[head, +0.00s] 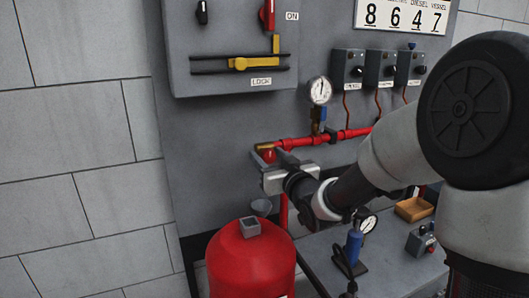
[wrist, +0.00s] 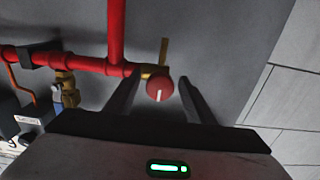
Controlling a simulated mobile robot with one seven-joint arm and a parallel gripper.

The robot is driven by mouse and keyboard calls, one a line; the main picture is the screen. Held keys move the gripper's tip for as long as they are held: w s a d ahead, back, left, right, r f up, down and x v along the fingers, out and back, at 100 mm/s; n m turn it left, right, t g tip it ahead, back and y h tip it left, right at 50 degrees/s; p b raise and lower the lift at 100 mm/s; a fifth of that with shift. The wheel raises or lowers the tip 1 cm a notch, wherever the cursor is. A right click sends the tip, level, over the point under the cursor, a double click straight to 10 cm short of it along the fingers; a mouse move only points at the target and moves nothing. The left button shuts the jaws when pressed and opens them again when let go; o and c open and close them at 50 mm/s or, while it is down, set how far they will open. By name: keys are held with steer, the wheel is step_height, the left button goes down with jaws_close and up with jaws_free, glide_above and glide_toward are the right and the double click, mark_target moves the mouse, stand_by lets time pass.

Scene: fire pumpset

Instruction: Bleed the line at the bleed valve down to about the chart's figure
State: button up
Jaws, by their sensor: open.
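The bleed valve appears to be the round red knob (head: 269,155) at the left end of the red pipe. In the wrist view this red knob (wrist: 159,89) has a white mark on its lower half, with brass behind it. My gripper (head: 271,163) is open in front of it. In the wrist view the fingers of my gripper (wrist: 158,84) stand on either side of the knob, with gaps visible; depth is hard to judge. A round pressure gauge (head: 320,90) stands above the pipe; its reading is too small to tell. No chart is clearly identifiable.
The red pipe (head: 348,134) runs right along the grey panel. A yellow handle (head: 240,63) and three switch boxes (head: 380,69) are above. A red tank (head: 251,266) stands below my gripper. A bench with a blue hand pump (head: 354,246) and a tan tray (head: 414,209) is lower right.

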steer(key=shift+c, duration=0.3)
steer(key=c, duration=1)
steer(key=shift+o, duration=0.2)
steer(key=n+b, duration=0.1)
steer(key=b, duration=0.2)
steer(key=shift+f, duration=0.35)
steer(key=shift+r+n+b, duration=0.1)
steer(key=shift+n+b, duration=0.8)
steer(key=shift+b, duration=0.15)
steer(key=shift+r+n, duration=0.25)
steer(key=shift+n, duration=0.05)
steer(key=o, duration=1)
